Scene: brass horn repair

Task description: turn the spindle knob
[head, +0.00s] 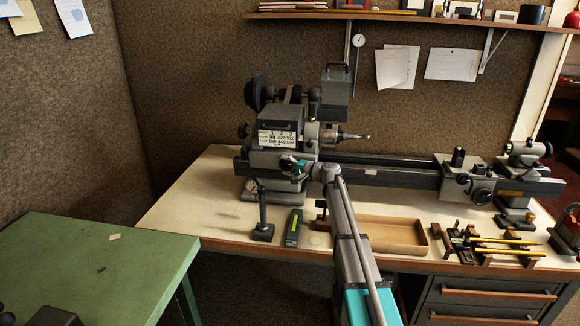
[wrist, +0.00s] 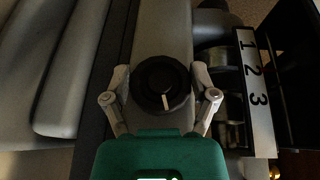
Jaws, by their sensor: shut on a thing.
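The spindle knob (wrist: 158,82) is round and black with a white pointer line, and it sits on the grey lathe headstock. In the wrist view the line points down the picture, slightly to the right. My gripper (wrist: 161,74) is shut on the knob, with one finger at each side of it. In the head view my gripper (head: 293,168) is at the front of the headstock (head: 281,133), below its number plate (head: 278,136). The knob is hidden there behind my gripper.
The lathe bed (head: 375,173) runs right to the tailstock (head: 522,155). On the bench in front are a dial gauge on a stand (head: 263,215), a dark box with a yellow-green stripe (head: 293,228), a wooden tray (head: 424,250) and several brass rods (head: 505,241). A green table (head: 95,265) stands left.

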